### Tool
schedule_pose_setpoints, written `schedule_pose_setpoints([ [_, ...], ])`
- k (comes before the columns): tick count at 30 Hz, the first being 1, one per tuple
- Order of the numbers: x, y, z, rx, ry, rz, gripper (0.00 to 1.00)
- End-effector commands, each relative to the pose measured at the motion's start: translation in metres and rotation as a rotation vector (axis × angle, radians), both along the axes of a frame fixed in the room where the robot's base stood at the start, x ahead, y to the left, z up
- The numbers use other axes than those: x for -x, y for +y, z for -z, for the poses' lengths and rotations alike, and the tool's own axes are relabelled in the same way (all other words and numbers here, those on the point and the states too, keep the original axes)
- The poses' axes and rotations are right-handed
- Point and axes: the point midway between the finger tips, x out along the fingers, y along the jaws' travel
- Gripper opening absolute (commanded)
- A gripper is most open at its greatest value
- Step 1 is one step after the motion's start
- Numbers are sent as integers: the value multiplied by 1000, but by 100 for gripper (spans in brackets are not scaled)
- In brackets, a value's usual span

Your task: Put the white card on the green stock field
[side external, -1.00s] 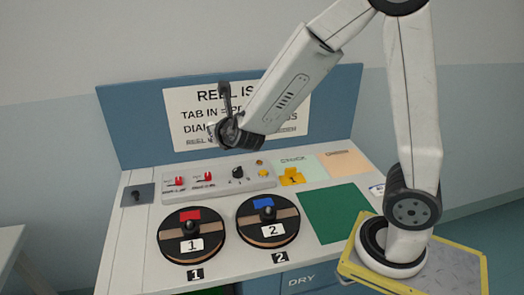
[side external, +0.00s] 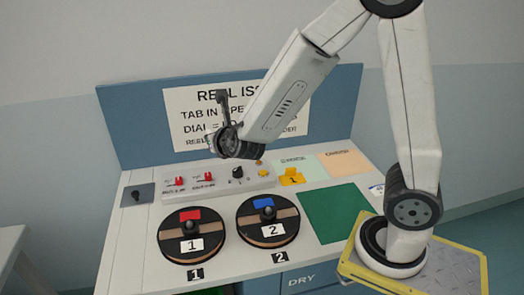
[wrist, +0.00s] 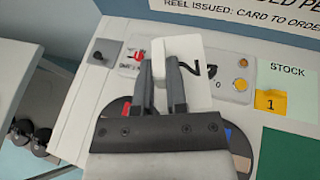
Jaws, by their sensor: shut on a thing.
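The white card (wrist: 190,47) is upright between the fingers of my gripper (wrist: 159,68) in the wrist view, with a dark mark showing at its right part. My gripper is shut on it, held above the control panel. In the side view the card cannot be made out clearly near my wrist. The pale green field marked STOCK (wrist: 288,70) lies to the right of my gripper in the wrist view; it also shows at the back right of the bench in the side view (side external: 290,160). A yellow-orange tag marked 1 (wrist: 271,103) lies at its near edge.
A dark green panel (side external: 336,212) lies in front of the STOCK field, and a peach field (side external: 345,163) beside it. Reel 1 (side external: 191,254) and reel 2 (side external: 268,234) stand on the bench front. The control panel (side external: 220,184) has red switches and a black knob.

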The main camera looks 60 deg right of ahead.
Motion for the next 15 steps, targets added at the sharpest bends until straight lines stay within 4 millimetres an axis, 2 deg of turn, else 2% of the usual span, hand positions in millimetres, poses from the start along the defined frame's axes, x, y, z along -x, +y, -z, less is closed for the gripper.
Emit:
schedule_pose_setpoints([
  [8,35,-59,50,4,7,327,0],
  [15,91,-112,92,5,7,680,0],
])
